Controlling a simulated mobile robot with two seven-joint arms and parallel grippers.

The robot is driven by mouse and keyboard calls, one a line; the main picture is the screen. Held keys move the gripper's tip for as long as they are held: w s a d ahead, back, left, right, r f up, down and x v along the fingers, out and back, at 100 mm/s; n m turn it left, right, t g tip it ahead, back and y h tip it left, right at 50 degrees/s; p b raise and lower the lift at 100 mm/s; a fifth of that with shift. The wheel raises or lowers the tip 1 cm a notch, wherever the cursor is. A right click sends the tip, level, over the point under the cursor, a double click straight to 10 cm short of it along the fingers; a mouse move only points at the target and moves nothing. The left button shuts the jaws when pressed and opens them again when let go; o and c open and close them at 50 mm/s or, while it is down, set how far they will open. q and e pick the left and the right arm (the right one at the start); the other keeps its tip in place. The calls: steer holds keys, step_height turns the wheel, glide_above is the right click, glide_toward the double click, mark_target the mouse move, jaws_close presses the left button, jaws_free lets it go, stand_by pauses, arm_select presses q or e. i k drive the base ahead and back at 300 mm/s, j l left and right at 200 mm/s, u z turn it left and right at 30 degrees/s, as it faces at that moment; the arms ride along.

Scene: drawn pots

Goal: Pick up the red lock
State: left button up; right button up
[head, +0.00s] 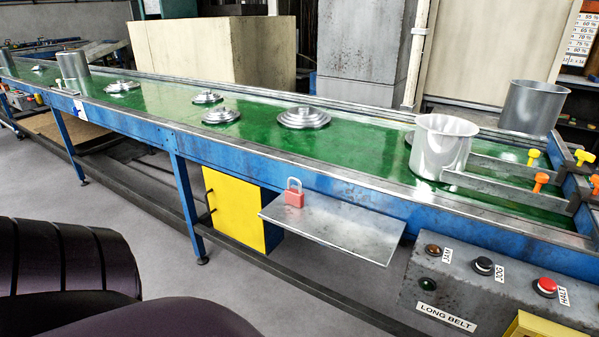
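The red lock (294,198) is a small padlock with a grey shackle. It stands upright near the left end of a flat metal shelf (345,228) that juts out from the front of the conveyor frame. Neither of my grippers shows in the head view. Dark rounded shapes at the lower left look like parts of my own body. Nothing touches the lock, and nothing hides its front.
A green conveyor belt (262,140) on a blue frame carries several metal lids and a silver pot (441,147). A grey control box (480,290) with buttons stands right of the shelf. A yellow cabinet (235,208) is below the belt. Grey floor lies open in front.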

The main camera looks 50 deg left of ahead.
mark_target(293, 197)
steer(key=u, duration=1.65)
steer(key=z, duration=1.7)
steer(key=j+z, duration=0.1)
steer(key=j, duration=1.1)
steer(key=k+j+z, duration=0.1)
steer(key=j, duration=1.1)
